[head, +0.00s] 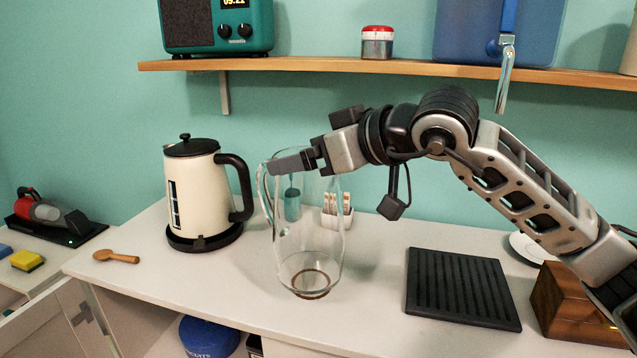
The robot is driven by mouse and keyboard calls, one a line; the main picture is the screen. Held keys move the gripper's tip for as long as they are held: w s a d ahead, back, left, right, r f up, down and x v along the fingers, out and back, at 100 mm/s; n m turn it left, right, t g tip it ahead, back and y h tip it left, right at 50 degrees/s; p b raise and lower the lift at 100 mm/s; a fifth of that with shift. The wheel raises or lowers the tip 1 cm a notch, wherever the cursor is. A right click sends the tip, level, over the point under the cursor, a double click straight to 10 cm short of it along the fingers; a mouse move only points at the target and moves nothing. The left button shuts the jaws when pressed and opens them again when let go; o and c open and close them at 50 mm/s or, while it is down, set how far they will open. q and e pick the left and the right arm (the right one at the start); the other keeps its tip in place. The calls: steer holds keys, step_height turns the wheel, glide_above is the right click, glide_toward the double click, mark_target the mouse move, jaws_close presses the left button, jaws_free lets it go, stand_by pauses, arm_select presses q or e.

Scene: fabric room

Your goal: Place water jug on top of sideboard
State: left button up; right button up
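The clear glass water jug (308,235) is upright over the white worktop, which looks like the sideboard top (375,300). I cannot tell if its base touches the surface. Its handle (264,195) faces left. My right gripper (280,165) reaches in from the right, across the jug's mouth, with its dark fingers at the upper end of the handle. The fingers overlap in this view, so I cannot tell whether they grip the handle. My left gripper is not in view.
A cream kettle (197,195) stands left of the jug, a wooden spoon (116,257) farther left. A small white holder (337,215) is behind the jug. A black ridged mat (460,288) and wooden box (572,308) are right. A wooden shelf (300,65) runs above.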

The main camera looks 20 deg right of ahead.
steer(key=shift+w+d+f+p, duration=0.1)
steer(key=shift+w+d+f, duration=0.15)
steer(key=shift+f, duration=0.6)
steer(key=shift+w+d+f+p, duration=0.1)
steer(key=shift+w+d+f, duration=0.15)
steer(key=shift+f, duration=0.65)
steer(key=shift+w+d+f+p, duration=0.1)
steer(key=shift+w+d+f, duration=0.15)
steer(key=shift+f, duration=0.6)
steer(key=shift+f, duration=0.1)
steer(key=o, duration=1.8)
steer(key=shift+f, duration=0.2)
steer(key=shift+c, duration=0.2)
steer(key=b+v, duration=0.2)
steer(key=v, duration=1)
